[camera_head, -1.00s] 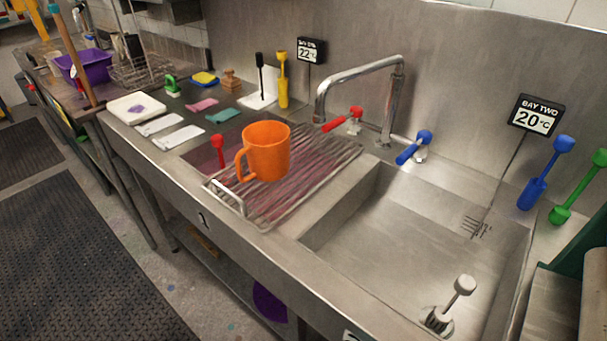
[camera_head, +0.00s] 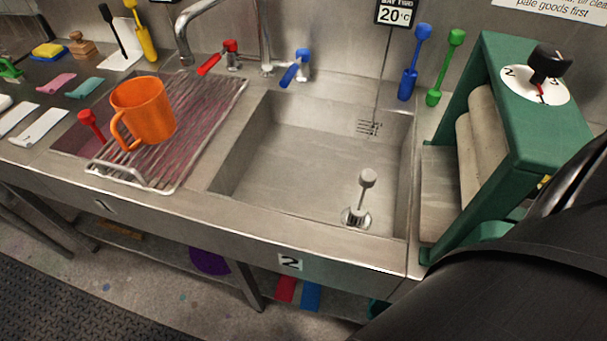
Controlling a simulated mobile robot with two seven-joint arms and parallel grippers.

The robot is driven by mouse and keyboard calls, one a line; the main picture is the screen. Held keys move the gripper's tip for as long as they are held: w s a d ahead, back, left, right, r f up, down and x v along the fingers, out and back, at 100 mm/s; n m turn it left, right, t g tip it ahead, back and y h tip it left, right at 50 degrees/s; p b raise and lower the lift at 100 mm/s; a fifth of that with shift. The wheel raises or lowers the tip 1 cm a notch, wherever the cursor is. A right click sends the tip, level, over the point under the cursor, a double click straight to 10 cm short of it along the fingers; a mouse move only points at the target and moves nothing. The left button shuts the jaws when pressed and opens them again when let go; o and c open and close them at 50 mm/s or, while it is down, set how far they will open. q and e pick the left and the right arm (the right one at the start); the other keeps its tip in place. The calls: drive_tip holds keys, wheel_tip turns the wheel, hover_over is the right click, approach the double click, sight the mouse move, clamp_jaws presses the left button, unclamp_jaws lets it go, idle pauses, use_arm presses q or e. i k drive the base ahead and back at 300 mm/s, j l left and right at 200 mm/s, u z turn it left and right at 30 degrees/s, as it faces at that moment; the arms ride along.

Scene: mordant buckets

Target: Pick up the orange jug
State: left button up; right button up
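The orange jug (camera_head: 147,112) stands upright on a wire rack (camera_head: 205,118) that lies across the left sink bay. Its handle faces the front left. Neither gripper shows in the head view. A dark arm link of mine fills the lower right corner, and the hand at its end is out of frame.
An empty sink bay (camera_head: 290,165) with a grey plug (camera_head: 365,195) lies right of the rack. A faucet (camera_head: 262,35) with red (camera_head: 230,50) and blue (camera_head: 298,65) levers stands behind. A green roller frame (camera_head: 535,110) stands at the right. A red-handled plug (camera_head: 90,122) is left of the jug.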

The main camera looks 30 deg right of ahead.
sight(141, 119)
drive_tip(key=z, duration=0.55)
drive_tip(key=j+z, duration=0.25)
drive_tip(key=z, duration=0.2)
drive_tip(key=i+j+z, duration=0.1)
drive_tip(key=j+z, duration=0.45)
drive_tip(key=z, duration=0.3)
drive_tip(key=j+z, duration=0.25)
drive_tip(key=z, duration=0.15)
drive_tip(key=k, duration=0.05)
